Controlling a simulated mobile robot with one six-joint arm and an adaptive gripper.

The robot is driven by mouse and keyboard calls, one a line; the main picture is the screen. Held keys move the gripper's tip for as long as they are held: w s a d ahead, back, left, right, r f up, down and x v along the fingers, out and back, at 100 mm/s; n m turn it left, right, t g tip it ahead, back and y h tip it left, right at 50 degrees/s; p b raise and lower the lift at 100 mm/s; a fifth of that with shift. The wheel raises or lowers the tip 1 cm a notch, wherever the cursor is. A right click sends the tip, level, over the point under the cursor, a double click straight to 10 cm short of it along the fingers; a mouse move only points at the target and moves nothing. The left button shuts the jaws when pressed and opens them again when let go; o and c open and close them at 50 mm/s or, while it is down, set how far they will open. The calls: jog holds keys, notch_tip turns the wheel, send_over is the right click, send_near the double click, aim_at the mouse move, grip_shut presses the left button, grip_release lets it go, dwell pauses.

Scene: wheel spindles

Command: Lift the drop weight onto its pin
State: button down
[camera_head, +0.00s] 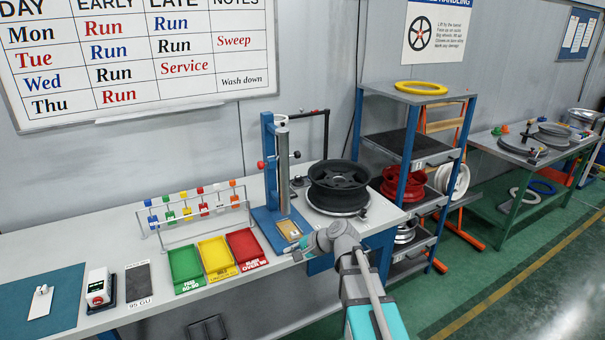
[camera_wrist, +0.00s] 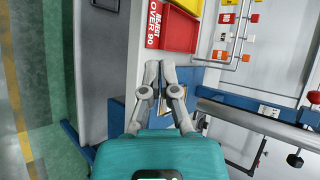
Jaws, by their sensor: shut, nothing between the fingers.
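The drop-weight rig (camera_head: 268,140) is a blue upright on a blue base on the bench. A long grey cylinder (camera_head: 283,165), which looks like the drop weight, stands upright beside it, its lower end just above the base. A red knob (camera_head: 262,165) is on the left of the upright and a small black knob (camera_head: 296,154) on the right; I cannot tell which is the pin. In the wrist view the cylinder (camera_wrist: 255,122) lies to the right, apart from my fingers. My gripper (camera_head: 297,256) is shut and empty, in front of the base near the red tray.
Green (camera_head: 186,268), yellow (camera_head: 217,258) and red (camera_head: 247,249) trays lie left of the rig, below a rack of coloured tags (camera_head: 196,210). A black wheel (camera_head: 338,184) sits on a round stand to the right. A shelf (camera_head: 412,150) with wheels stands farther right.

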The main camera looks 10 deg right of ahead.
jog(key=w+d+r+m+t+b, duration=0.4)
jog(key=w+d+m+t, duration=0.2)
jog(key=w+m, duration=0.2)
jog(key=w+d+r+m+t+y+b, duration=0.1)
jog(key=w+d+r+m+t+b, duration=0.2)
jog(key=w+d+m+t, duration=0.4)
jog(key=w+r+m, duration=0.1)
jog(key=w+m, duration=0.1)
jog(key=m, duration=0.3)
jog(key=shift+m+b, duration=0.35)
jog(key=shift+m, duration=0.05)
jog(key=shift+w, duration=0.25)
jog(key=r+p+x, duration=0.3)
jog(key=p+x, duration=0.3)
jog(key=x, duration=0.6)
jog(key=shift+s+p, duration=0.2)
jog(key=shift+p, duration=0.1)
jog(key=shift+d, duration=0.1)
